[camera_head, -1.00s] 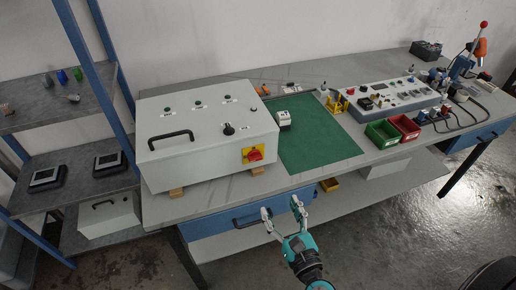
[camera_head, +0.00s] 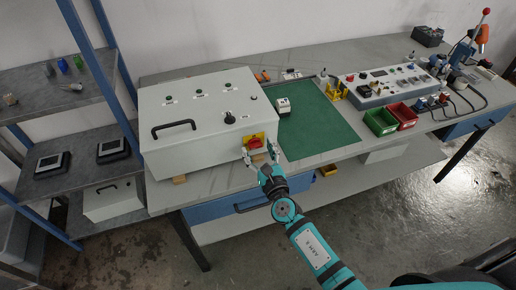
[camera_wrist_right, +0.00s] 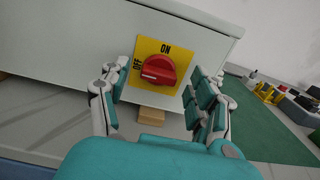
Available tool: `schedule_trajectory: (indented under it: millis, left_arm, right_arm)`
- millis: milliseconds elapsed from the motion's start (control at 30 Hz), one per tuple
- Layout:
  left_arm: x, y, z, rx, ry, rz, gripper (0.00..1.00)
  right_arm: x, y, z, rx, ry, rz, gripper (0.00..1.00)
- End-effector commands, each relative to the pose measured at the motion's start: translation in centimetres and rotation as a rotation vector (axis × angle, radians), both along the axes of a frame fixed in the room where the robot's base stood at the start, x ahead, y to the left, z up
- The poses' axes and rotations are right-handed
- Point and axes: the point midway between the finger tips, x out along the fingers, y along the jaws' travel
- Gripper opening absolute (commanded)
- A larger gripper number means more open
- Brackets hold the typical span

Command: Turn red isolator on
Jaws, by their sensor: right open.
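The red isolator (camera_head: 255,143) is a rotary knob on a yellow plate at the lower right of the grey control box's front. In the right wrist view the red isolator (camera_wrist_right: 159,70) shows close up, with ON printed above it and OFF to its left. Its white mark points left, toward the OFF side. My right gripper (camera_head: 261,155) is open just in front of it. In the right wrist view the fingers of my right gripper (camera_wrist_right: 158,100) stand on either side of the knob, apart from it. My left gripper is not in view.
The grey control box (camera_head: 185,150) stands on wooden blocks on the workbench (camera_head: 330,62). A green mat (camera_head: 320,135) lies to its right, with red (camera_head: 402,115) and green (camera_head: 380,122) bins beyond. A blue-framed shelf (camera_head: 92,90) stands at the left.

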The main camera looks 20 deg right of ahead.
Motion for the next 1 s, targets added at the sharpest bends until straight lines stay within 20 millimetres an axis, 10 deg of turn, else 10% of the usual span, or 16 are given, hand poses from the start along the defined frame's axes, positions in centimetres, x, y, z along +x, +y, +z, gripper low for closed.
schedule_trajectory:
  millis: [367,767,1000]
  left_arm:
    - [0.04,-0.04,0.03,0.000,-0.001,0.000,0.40]
    - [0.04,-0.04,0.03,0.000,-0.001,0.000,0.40]
    - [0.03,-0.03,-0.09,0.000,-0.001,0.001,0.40]
  right_arm:
    - [0.55,0.05,0.01,0.000,0.000,0.000,0.62]
    - [0.52,0.04,0.01,0.001,0.000,0.000,0.10]
    - [0.52,0.02,-0.03,0.018,0.001,0.000,0.08]
